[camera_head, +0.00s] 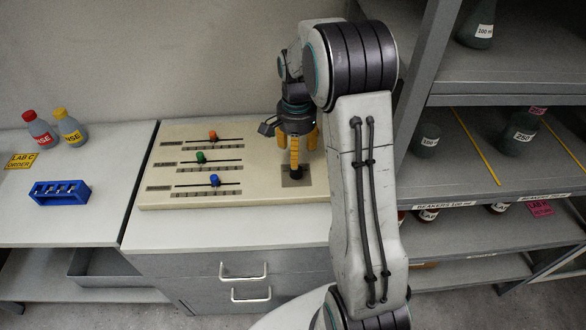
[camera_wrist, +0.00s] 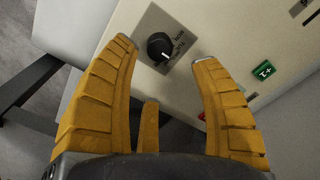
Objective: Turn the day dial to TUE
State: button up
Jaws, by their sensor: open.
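The day dial is a round black knob (camera_wrist: 159,47) on a grey plate with small lettering around it; a white pointer line shows on the knob, but the day it points to is too small to read. In the head view the dial (camera_head: 296,176) sits at the right front of a cream control panel (camera_head: 255,194). My gripper (camera_head: 294,168) with yellow fingers is just above the dial and partly hides it. In the wrist view my gripper (camera_wrist: 167,50) is open, with fingers on both sides of the dial and nothing held.
The panel has three sliders with orange (camera_head: 212,135), green (camera_head: 200,157) and blue (camera_head: 214,180) knobs. A green button (camera_wrist: 264,70) shows in the wrist view. Bottles (camera_head: 70,127) and a blue rack (camera_head: 60,192) stand left. A metal shelf (camera_head: 480,98) with bottles is right.

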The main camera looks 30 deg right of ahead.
aim_at(296, 172)
jog(key=shift+f+m, duration=0.15)
jog(key=shift+m, duration=0.35)
jog(key=shift+f, duration=3.55)
jog(key=shift+o, duration=0.3)
grip_shut()
